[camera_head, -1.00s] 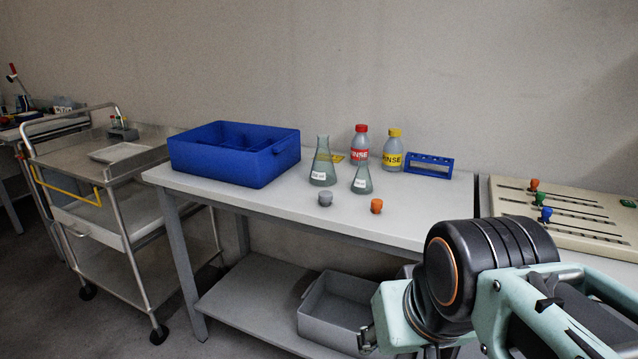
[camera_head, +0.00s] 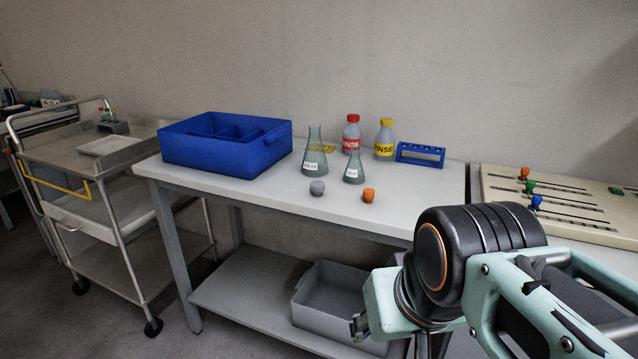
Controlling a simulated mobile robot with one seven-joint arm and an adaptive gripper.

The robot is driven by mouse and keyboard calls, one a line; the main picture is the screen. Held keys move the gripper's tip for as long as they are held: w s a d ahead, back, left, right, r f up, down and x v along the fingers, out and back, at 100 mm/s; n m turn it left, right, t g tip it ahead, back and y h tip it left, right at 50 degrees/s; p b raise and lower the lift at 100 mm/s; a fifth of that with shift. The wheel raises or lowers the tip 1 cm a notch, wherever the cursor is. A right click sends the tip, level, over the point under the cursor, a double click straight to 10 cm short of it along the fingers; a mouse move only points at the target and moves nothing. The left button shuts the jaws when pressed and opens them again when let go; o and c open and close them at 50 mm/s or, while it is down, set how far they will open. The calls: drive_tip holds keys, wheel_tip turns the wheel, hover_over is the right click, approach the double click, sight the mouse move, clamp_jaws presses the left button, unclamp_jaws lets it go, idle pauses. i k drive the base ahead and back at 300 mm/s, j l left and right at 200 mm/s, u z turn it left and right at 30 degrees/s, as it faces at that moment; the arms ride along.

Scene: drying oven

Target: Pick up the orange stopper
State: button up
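The orange stopper (camera_head: 368,195) stands on the front part of the grey-white bench (camera_head: 270,197), right of a grey stopper (camera_head: 317,188). Two conical flasks stand behind them, a taller one (camera_head: 315,160) and a smaller one (camera_head: 354,168). My arm reaches in from the lower right. My gripper (camera_head: 358,328) shows only in small part at the arm's lower left end, below the bench top level in the picture and apart from the orange stopper. Its fingers are mostly hidden, so their opening cannot be told.
A blue crate (camera_head: 215,157) sits at the bench's left. Rinse bottles with red (camera_head: 351,134) and yellow (camera_head: 385,140) caps and a blue rack (camera_head: 420,154) stand behind. A grey bin (camera_head: 335,305) is on the lower shelf. A board with coloured knobs (camera_head: 570,205) is at right. A trolley (camera_head: 85,160) is at left.

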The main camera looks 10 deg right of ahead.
sight(368, 193)
drive_tip(key=i+j+z, duration=0.15)
drive_tip(key=z, duration=0.2)
drive_tip(key=i+j+z, duration=0.1)
drive_tip(key=z, duration=0.3)
drive_tip(key=i+j+z, duration=0.1)
drive_tip(key=j+z, duration=0.25)
drive_tip(key=l, duration=0.05)
